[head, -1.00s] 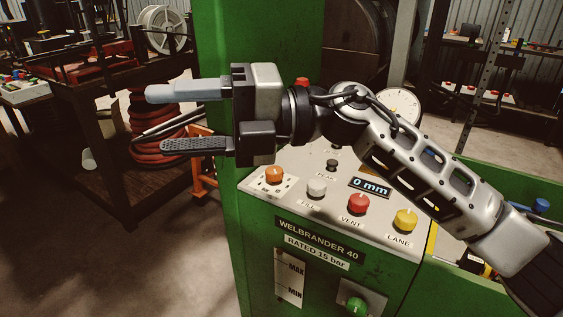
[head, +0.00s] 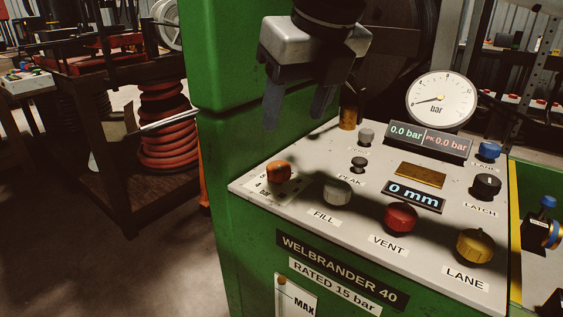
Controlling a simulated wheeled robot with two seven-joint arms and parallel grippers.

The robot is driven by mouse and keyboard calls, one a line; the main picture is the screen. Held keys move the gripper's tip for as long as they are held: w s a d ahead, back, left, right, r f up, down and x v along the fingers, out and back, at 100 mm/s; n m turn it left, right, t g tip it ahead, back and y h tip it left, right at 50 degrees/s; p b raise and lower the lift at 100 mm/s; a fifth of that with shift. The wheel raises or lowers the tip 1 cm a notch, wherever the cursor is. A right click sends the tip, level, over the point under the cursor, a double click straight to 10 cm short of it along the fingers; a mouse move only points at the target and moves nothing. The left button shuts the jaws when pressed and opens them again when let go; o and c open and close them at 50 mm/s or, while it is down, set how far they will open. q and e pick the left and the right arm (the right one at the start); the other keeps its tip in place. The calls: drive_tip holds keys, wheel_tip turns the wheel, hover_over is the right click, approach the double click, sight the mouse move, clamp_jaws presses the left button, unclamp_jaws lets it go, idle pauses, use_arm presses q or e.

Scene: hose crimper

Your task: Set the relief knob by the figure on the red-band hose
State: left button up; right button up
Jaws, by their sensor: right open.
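An orange knob (head: 278,171) sits at the front left corner of the sloped panel (head: 300,215), over a small scale plate marked "4" and "bar". I take it for the relief knob; no name for it is readable. My right gripper (head: 297,118) points down above the panel's back left part, behind and above the orange knob. Its two fingers are apart, with nothing between them. The pressure gauge (head: 440,101) stands at the back, and the bar display (head: 429,142) reads 0.0 bar twice. No hose with a red band can be made out. My left gripper is out of view.
White FILL (head: 337,192), red VENT (head: 400,217), yellow LANE (head: 475,246) and dark LATCH (head: 486,186) knobs share the panel. A brass post (head: 348,110) stands near the gripper. A coiled red hose (head: 167,130) is at left, beyond the green cabinet.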

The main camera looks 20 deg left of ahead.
sight(279, 165)
drive_tip(key=x, duration=1)
drive_tip(key=shift+f, duration=0.3)
drive_tip(key=c, duration=1)
